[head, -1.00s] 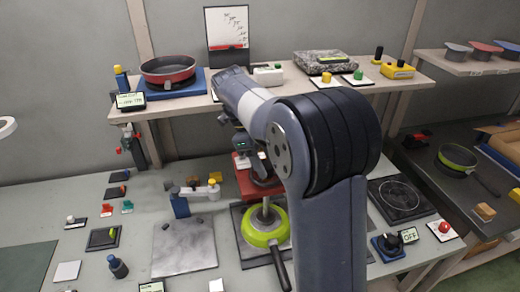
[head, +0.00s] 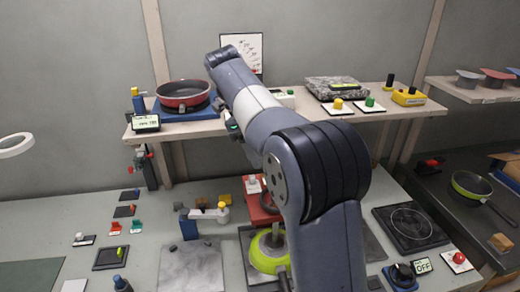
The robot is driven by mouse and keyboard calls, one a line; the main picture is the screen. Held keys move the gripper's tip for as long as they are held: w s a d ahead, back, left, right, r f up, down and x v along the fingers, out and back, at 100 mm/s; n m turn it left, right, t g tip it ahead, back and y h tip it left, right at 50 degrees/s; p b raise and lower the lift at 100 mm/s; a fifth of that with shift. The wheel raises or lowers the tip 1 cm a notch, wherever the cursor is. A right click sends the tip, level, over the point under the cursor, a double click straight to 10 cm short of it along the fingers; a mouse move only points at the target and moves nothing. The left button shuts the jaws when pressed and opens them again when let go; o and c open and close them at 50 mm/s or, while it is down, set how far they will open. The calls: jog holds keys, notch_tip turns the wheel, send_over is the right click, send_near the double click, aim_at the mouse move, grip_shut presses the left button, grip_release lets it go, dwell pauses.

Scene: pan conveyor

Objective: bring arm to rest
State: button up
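My arm rises from the lower right of the head view, bends at a dark elbow, and reaches up and left toward the shelf. The far end of the arm is near the wall chart, and my gripper's fingers are hidden or too small to make out. A green pan (head: 264,255) sits on the bench below the arm, partly covered by it. A red block-like device (head: 256,205) stands behind the green pan.
A red pan (head: 183,92) rests on a blue stand on the shelf (head: 205,129). A grey stone slab (head: 335,86) and small buttons stand at the shelf's right. A hotplate (head: 410,226) and a dial (head: 402,275) lie right of my arm. A light plate (head: 192,268) lies left.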

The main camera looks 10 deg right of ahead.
jog(key=x, duration=1)
jog(key=shift+d+f, duration=0.15)
jog(key=shift+f, duration=0.25)
jog(key=shift+r, duration=0.1)
